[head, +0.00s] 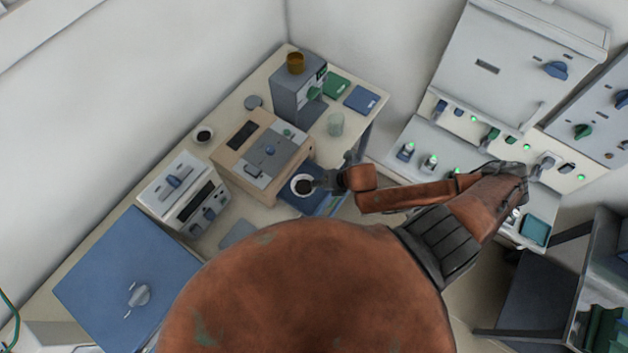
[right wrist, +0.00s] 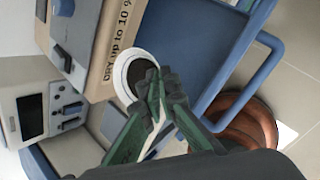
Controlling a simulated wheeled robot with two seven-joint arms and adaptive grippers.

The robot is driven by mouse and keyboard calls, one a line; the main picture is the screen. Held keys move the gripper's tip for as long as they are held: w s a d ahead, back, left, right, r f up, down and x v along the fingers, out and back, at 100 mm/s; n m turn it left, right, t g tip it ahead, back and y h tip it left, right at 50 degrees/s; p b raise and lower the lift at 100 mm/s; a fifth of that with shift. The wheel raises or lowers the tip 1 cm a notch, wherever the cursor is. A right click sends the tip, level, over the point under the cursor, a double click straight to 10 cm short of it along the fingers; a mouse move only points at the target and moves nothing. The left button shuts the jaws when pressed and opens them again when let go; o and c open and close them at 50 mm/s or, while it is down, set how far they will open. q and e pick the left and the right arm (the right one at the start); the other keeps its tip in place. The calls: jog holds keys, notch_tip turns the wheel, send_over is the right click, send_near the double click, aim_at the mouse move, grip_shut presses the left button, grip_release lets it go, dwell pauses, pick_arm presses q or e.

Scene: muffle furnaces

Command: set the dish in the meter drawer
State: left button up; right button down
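The dish (head: 303,185), a small round white one with dark contents, is at the blue drawer (head: 318,203) that sticks out from the front of the beige meter (head: 250,163). My right gripper (head: 328,181) reaches it from the right. In the right wrist view the dish (right wrist: 122,76) sits at the fingertips of my right gripper (right wrist: 157,84), which is closed on its near rim. The blue drawer (right wrist: 190,50) is behind the dish; I cannot tell whether the dish touches its floor. My left gripper is not in view.
A similar dark-filled dish (head: 204,134) stands left of the meter. A white device (head: 183,194) and a blue box (head: 126,268) stand further left. Furnaces (head: 517,65) stand at the right.

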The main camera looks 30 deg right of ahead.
jog(key=w+f, duration=0.1)
jog(key=f, duration=0.1)
jog(key=w+d+f, duration=0.1)
jog(key=w+f, duration=0.1)
jog(key=w+d+f, duration=0.1)
jog(key=w+f, duration=0.1)
jog(key=shift+d, duration=0.15)
jog(key=shift+f, duration=1.6)
jog(key=c, duration=2.6)
grip_release()
jog(key=shift+s, duration=0.1)
jog(key=shift+c, duration=0.2)
jog(key=shift+o, duration=1.1)
jog(key=v, duration=1.2)
